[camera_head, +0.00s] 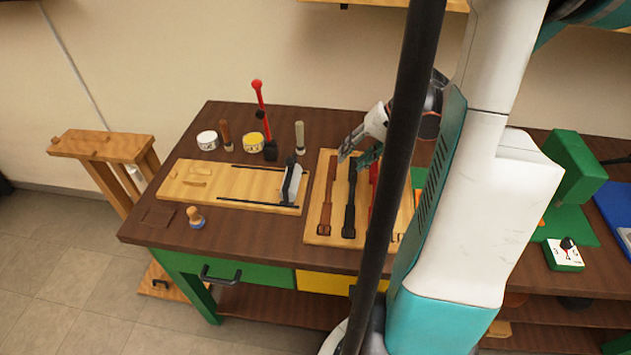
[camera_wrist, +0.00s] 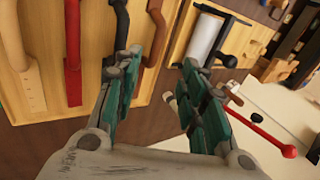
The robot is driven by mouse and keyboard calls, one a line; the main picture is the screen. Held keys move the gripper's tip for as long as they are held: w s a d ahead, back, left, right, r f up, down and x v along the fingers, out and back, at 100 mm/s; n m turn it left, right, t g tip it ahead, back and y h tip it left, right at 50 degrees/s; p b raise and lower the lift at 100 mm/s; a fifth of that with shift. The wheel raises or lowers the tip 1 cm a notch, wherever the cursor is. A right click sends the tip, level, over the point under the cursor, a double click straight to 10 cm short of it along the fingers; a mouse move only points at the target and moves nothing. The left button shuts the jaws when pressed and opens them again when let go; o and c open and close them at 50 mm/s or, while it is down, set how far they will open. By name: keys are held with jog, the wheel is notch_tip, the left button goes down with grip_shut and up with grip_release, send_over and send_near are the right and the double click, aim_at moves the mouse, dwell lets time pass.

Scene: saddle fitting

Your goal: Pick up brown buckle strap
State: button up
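The brown buckle strap (camera_head: 327,198) lies lengthwise on a light wooden board (camera_head: 313,232), leftmost of the straps in the head view. In the wrist view the brown strap (camera_wrist: 154,44) shows in the gap between my fingers, nearer the left finger; its lower part is partly hidden. My gripper (camera_head: 354,153) is over the far part of the board in the head view. In the wrist view my gripper (camera_wrist: 158,66) is open, with nothing between its fingertips; contact with the strap does not show.
A black strap (camera_head: 350,200) and a red strap (camera_head: 373,190) lie beside the brown one; a cream strap (camera_wrist: 30,85) is farther over. A second wooden board (camera_head: 225,185), a red-handled tool (camera_head: 258,98) and pots stand left. Bare tabletop (camera_head: 270,222) shows in front.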

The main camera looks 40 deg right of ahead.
aim_at(332, 182)
jog(key=shift+s+d+f+m+y, duration=0.2)
jog(key=shift+s+f+m+y, duration=0.1)
jog(key=shift+s+f+y, duration=0.15)
jog(key=b+x, duration=0.2)
jog(key=x, duration=0.5)
jog(key=shift+w+f+b, duration=0.25)
jog(key=shift+b, duration=0.15)
jog(key=b+x, duration=0.2)
jog(key=x, duration=0.3)
jog(key=shift+w+d+f, duration=0.1)
jog(key=shift+w, duration=0.1)
grip_shut()
